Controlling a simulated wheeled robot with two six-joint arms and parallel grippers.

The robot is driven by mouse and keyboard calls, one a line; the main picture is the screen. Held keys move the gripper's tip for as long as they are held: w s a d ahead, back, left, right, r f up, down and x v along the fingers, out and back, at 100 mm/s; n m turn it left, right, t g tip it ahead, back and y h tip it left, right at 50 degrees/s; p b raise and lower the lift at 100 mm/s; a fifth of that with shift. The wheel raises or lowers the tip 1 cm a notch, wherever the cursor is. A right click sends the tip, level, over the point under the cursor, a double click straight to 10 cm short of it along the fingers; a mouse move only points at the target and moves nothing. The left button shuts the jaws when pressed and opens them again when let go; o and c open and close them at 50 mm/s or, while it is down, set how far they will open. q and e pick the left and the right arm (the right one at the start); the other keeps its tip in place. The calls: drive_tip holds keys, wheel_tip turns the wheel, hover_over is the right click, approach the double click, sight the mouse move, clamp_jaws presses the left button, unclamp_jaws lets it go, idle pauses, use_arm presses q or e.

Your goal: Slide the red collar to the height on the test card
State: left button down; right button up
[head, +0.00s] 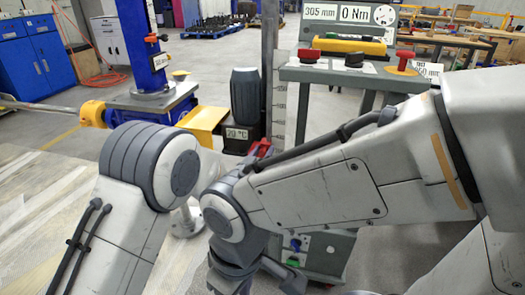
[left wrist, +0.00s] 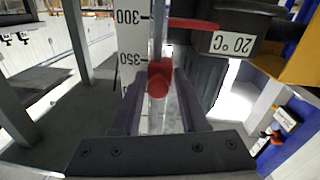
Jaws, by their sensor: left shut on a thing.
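The red collar (head: 258,150) shows as a small patch of red beside the scale post, partly hidden by my arms in the head view. A flat red bar (left wrist: 192,24) lies beyond the knob, near the 300 mark. A white card reading 305 mm (head: 319,13) stands at the top of the head view, next to a panel reading 0 Nm.
A grey bench (head: 345,75) with red and black knobs stands right of the post. A dark cylinder (head: 244,95) above a 20 °C label and a yellow block (head: 203,122) are close on the left. My arm links fill the foreground.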

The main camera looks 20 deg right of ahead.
use_arm(q)
drive_tip(key=shift+s+d+f, duration=0.15)
drive_tip(key=shift+s+d, duration=0.1)
drive_tip(key=shift+s, duration=0.05)
drive_tip(key=c, duration=0.7)
unclamp_jaws()
drive_tip(key=shift+w+a, duration=0.1)
drive_tip(key=shift+w, duration=0.05)
drive_tip(key=p+v, duration=0.1)
drive_tip(key=v, duration=0.9)
drive_tip(key=shift+a, duration=0.25)
